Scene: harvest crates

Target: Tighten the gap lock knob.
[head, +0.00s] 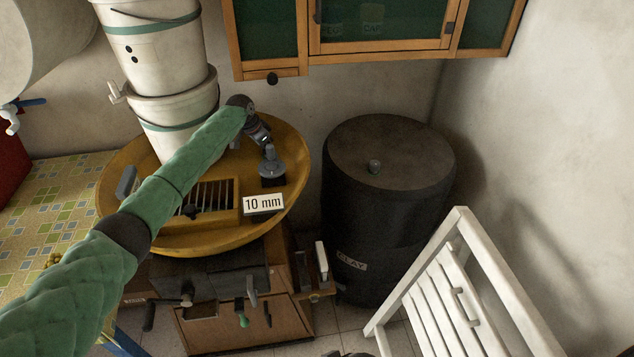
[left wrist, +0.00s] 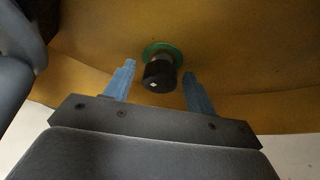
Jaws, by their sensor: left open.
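The knob (left wrist: 159,73) is black with a small white mark and sits on a green collar (left wrist: 161,50) against the mustard-yellow surface in the left wrist view. My left gripper (left wrist: 157,84) is open, with one blue finger on each side of the knob and visible space between each finger and the knob. In the head view my left gripper (head: 263,138) is over the right back part of the yellow bowl (head: 285,215). The knob cannot be made out there. My right gripper is not in view.
A black barrel (head: 385,215) and a white slatted rack (head: 440,290) are to the right.

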